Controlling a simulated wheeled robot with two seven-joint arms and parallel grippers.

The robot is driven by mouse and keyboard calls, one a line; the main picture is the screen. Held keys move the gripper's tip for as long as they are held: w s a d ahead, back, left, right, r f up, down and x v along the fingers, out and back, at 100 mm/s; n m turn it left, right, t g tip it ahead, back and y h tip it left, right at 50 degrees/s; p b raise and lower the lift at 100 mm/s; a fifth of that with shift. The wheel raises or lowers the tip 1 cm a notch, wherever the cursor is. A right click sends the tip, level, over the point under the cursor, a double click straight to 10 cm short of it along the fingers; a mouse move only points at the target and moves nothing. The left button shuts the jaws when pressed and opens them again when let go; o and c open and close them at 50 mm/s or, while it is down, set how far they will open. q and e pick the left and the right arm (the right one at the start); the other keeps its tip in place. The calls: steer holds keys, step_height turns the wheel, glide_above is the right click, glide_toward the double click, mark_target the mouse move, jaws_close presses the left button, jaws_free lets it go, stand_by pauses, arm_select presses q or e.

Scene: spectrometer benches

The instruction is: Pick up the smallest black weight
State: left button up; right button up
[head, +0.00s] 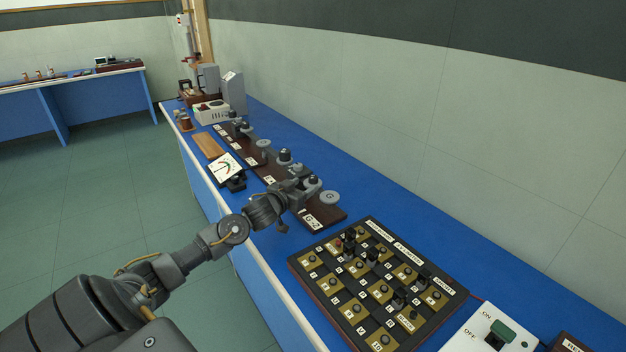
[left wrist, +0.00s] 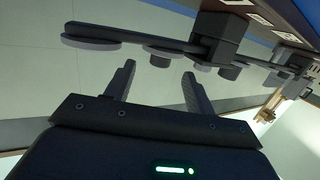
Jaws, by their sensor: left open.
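My left gripper (head: 303,186) reaches over the blue bench at a dark board (head: 335,216) labelled "G-2". In the left wrist view the jaws (left wrist: 158,70) are apart with nothing clamped between them. A small dark knob-like piece (left wrist: 160,60) shows between the fingertips; I cannot tell whether it touches them. Beyond it are flat grey discs (left wrist: 90,43) and a black block (left wrist: 222,36) on a bar. In the head view a grey disc (head: 330,198) lies just right of the gripper. I cannot tell for certain which piece is the smallest black weight. My right gripper is not in view.
A black panel of knobs and plugs (head: 331,296) lies nearer on the bench, with a green ON/OFF switch (head: 502,331) beside it. A meter (head: 226,168) and more boards stand farther along. The wall (head: 390,90) runs along the right. Bare blue bench (head: 400,205) lies behind the panel.

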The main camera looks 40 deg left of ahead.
mark_target(310, 180)
arm_select(q)
steer(key=w, duration=0.4)
steer(key=shift+w+a+f+p, duration=0.15)
steer(key=shift+a+f+p, duration=0.1)
steer(key=shift+f+p, duration=0.05)
steer(key=shift+c, duration=0.2)
steer(key=c, duration=0.9)
steer(key=shift+c, duration=0.8)
steer(key=shift+r, duration=0.15)
